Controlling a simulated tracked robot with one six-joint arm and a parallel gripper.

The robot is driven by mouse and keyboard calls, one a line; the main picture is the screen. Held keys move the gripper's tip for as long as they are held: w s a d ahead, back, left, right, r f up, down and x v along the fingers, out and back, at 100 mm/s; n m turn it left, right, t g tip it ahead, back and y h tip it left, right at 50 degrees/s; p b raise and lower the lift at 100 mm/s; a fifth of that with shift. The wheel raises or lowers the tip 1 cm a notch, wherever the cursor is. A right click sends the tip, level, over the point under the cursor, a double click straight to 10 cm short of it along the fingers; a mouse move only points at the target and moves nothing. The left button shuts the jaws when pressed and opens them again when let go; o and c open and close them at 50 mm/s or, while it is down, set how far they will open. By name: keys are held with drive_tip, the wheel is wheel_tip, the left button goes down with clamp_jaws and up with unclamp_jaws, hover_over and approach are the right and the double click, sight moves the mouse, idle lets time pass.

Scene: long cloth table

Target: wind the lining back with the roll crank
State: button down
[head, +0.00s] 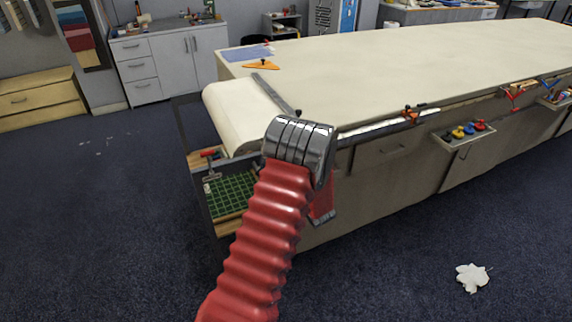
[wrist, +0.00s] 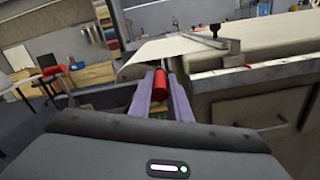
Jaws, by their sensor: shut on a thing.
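The cream lining (head: 240,115) hangs in a rounded roll over the near left end of the long table; it also shows in the wrist view (wrist: 150,58), just beyond my gripper. In the wrist view my gripper (wrist: 162,77) has its two purple fingers shut on an upright red cylinder, which looks like the handle of the roll crank (wrist: 160,84). The rest of the crank is hidden by the fingers and the gripper body. In the head view my arm's metal wrist hides the gripper and the crank.
A grey bar (head: 276,95) lies across the lining at the table end. A shelf below holds a green grid tray (head: 230,195) and a red-handled tool (head: 208,155). An orange triangle (head: 261,65) lies on the tabletop. A white crumpled piece (head: 472,277) lies on the otherwise open floor.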

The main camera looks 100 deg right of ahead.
drive_tip(key=shift+w+a+f+n, duration=0.1)
drive_tip(key=shift+w+f+n, duration=0.15)
drive_tip(key=shift+w, duration=0.25)
drive_tip(key=c, duration=2)
unclamp_jaws()
drive_tip(key=o, duration=0.3)
drive_tip(key=shift+s+r, duration=0.1)
drive_tip(key=shift+r, duration=0.05)
drive_tip(key=shift+o, duration=0.3)
drive_tip(key=shift+s, duration=0.1)
drive_tip(key=shift+r, duration=0.1)
drive_tip(key=shift+s, duration=0.1)
drive_tip(key=v, duration=1.3)
drive_tip(key=shift+a, duration=0.35)
